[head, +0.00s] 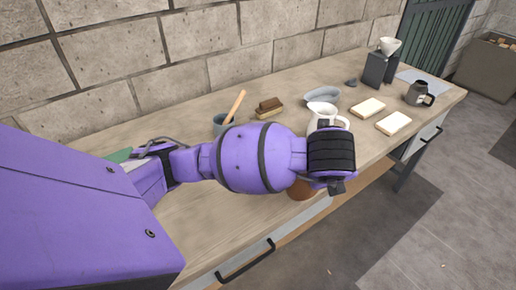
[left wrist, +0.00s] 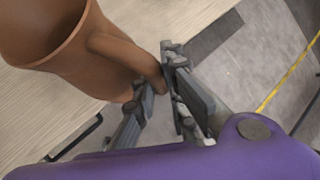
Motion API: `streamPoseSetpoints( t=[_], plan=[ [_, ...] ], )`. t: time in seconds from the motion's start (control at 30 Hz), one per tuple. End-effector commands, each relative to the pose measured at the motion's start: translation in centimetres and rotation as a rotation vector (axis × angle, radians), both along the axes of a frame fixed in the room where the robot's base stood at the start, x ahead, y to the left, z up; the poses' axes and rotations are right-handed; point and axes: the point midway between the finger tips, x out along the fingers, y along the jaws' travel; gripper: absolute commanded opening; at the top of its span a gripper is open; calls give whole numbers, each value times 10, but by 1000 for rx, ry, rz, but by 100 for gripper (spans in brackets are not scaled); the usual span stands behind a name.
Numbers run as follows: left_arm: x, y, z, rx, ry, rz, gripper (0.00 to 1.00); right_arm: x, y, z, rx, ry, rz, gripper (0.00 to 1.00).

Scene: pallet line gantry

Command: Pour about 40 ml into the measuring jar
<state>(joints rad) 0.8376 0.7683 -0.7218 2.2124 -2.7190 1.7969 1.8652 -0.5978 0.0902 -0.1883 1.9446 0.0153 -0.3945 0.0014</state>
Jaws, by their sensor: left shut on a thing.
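A brown jug (left wrist: 60,55) with a looped handle fills the upper left of the left wrist view. My left gripper (left wrist: 157,85) is shut on its handle. In the head view my left gripper (head: 335,183) is mostly hidden by its own wrist, and only a bit of the brown jug (head: 300,191) shows below the arm, near the bench's front edge. The inside of the jug is too dark to tell what it holds. A white jug (head: 323,112) with a handle stands just behind my gripper, partly hidden. I cannot tell whether it is the measuring jar. My right gripper is out of view.
The wooden bench (head: 225,245) runs along a block wall. Behind my arm stand a grey cup (head: 219,125) with a wooden stick, a brush (head: 268,107) and a grey dish (head: 321,95). Farther right are two pale slabs (head: 368,107), a dark handled pot (head: 419,93) and a dripper stand (head: 379,70).

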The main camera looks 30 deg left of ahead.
Motion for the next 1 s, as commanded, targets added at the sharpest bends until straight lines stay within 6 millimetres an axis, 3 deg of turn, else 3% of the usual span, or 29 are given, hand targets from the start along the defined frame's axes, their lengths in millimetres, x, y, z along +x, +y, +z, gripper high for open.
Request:
streamPoseSetpoints(
  t=[0.1, 0.4, 1.0],
  plan=[
    [1, 9, 19, -76, -18, 2, 0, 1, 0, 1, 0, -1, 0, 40],
    [0, 29, 48, -261, -25, 1, 0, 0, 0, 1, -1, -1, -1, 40],
    [-1, 41, 79, -463, -33, 0, 0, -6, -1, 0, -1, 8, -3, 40]
  ],
)
